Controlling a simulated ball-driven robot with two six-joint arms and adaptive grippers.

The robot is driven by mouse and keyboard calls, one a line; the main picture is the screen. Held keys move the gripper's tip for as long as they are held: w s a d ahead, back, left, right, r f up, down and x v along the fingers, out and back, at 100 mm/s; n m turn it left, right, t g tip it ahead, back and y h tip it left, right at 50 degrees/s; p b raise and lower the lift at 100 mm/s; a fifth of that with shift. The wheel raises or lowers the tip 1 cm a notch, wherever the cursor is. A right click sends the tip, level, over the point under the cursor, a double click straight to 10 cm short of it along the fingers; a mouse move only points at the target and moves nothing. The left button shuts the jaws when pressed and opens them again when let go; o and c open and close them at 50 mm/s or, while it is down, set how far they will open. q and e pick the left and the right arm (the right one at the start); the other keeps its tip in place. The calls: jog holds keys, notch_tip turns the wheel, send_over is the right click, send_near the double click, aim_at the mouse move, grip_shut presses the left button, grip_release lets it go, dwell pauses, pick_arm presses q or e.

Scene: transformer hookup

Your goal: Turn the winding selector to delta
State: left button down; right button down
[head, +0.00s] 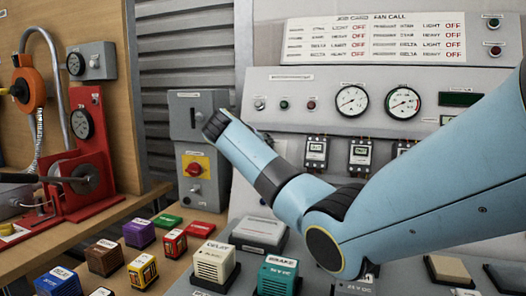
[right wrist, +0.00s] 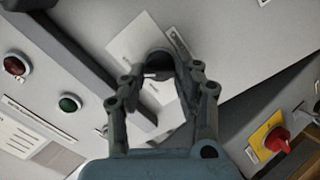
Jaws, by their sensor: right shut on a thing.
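A grey box (head: 200,100) stands at centre left in the head view, with a dark slot on its upper face. My right gripper (head: 214,124) reaches this upper part from the right and hides some of it. In the right wrist view my right gripper (right wrist: 162,75) is shut on a dark part in front of a pale plate (right wrist: 135,50) with a label. I take this part for the winding selector's handle; it is mostly hidden between the fingers. The lettering is too small to read, so the selected position cannot be told. My left gripper is out of view.
A red knob on a yellow plate (head: 194,168) sits lower on the same box, and shows in the right wrist view (right wrist: 277,140). A gauge panel (head: 375,100) stands behind my right arm. Coloured blocks (head: 139,233) and a red winch (head: 85,160) occupy the bench at left.

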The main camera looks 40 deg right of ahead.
jog(key=shift+f+m, duration=0.1)
jog(key=shift+m, duration=0.3)
jog(key=c, duration=1)
grip_release()
jog(key=shift+o, duration=0.2)
jog(key=v, duration=1.2)
